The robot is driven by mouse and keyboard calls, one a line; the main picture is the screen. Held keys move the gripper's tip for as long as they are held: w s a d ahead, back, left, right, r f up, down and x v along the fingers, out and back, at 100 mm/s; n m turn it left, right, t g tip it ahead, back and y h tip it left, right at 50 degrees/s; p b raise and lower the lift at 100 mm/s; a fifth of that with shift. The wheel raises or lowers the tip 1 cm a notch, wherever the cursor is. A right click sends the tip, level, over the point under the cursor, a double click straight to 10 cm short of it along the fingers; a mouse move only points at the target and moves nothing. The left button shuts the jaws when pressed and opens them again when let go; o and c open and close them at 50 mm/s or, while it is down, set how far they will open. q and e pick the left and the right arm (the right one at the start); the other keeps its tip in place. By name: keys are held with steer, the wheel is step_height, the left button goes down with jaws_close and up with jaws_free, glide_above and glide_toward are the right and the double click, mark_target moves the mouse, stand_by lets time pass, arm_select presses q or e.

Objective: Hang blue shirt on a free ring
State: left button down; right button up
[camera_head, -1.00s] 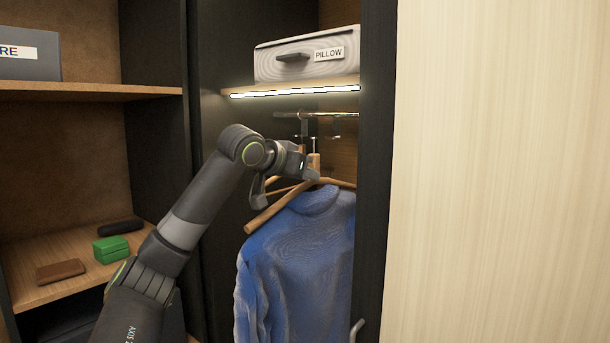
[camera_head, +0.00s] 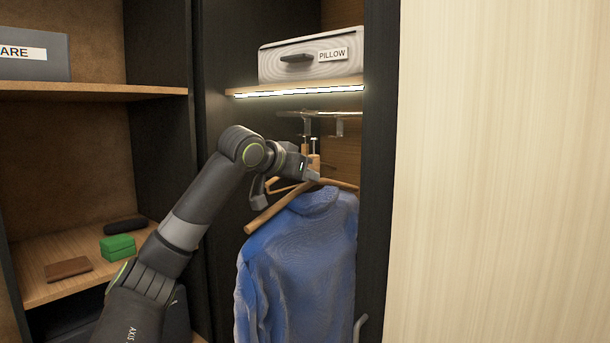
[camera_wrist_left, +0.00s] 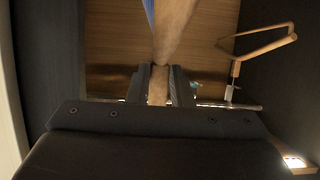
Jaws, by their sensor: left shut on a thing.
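The blue shirt (camera_head: 300,262) hangs upright on a wooden hanger (camera_head: 272,220) inside the right-hand closet bay. My left gripper (camera_head: 312,172) is shut on the hanger near its top; in the left wrist view the wooden hanger (camera_wrist_left: 172,40) runs between the jaws (camera_wrist_left: 158,85). The rail with its rings (camera_head: 320,114) is just above the gripper, under the lit shelf. Whether the held hanger touches a ring cannot be made out. A second bare wooden hanger (camera_wrist_left: 262,46) shows to the right in the left wrist view. My right gripper is not in view.
A grey box labelled PILLOW (camera_head: 312,58) sits on the lit shelf (camera_head: 290,91) above. A dark closet panel (camera_head: 378,200) borders the bay on the right. On the left shelf are a green box (camera_head: 118,247), a brown wallet (camera_head: 68,268) and a dark case (camera_head: 126,224).

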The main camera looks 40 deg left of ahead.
mark_target(284, 206)
arm_select(q)
steer(key=shift+s+b, duration=0.25)
steer(key=shift+b, duration=0.1)
steer(key=shift+s+d+b, duration=0.2)
steer(key=shift+s+b, duration=2.25)
steer(key=shift+s, duration=0.8)
